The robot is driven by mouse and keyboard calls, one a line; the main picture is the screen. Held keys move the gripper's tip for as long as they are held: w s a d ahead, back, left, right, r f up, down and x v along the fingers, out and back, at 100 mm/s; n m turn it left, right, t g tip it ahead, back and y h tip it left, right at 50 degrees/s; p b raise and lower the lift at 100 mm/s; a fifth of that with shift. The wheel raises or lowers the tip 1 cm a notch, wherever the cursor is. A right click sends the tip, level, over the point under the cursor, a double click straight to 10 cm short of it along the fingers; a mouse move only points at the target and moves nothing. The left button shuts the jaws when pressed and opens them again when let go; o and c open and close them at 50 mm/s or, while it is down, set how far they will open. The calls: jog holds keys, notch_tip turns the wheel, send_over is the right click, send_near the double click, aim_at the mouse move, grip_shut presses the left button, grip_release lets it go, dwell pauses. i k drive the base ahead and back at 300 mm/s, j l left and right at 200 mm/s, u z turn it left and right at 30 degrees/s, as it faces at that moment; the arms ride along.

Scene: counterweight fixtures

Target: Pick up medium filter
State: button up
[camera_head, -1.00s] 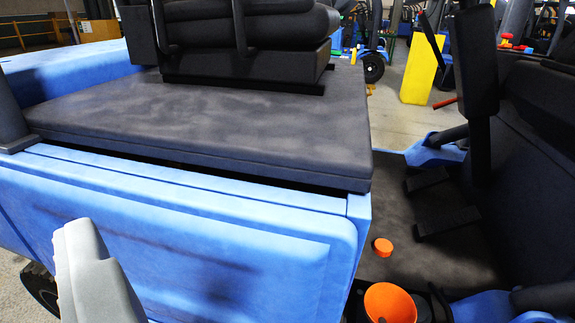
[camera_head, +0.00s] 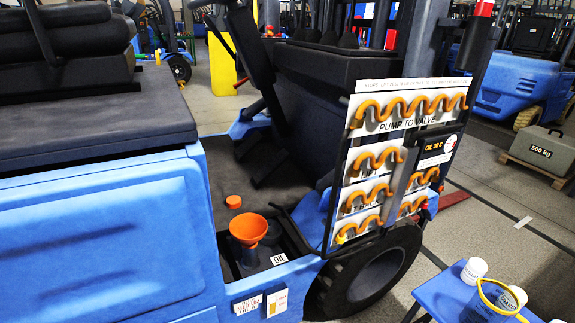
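No part of my gripper shows now. A small blue table (camera_head: 449,297) is at the bottom right, cut off by the frame edge.
A blue forklift (camera_head: 100,235) fills the left. An orange funnel (camera_head: 248,230) stands in its open bay, with an orange cap (camera_head: 233,202) beside it. A hose board (camera_head: 352,190) stands above the wheel (camera_head: 365,280).

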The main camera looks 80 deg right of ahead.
aim_at(476, 268)
jog(key=z, duration=3.8)
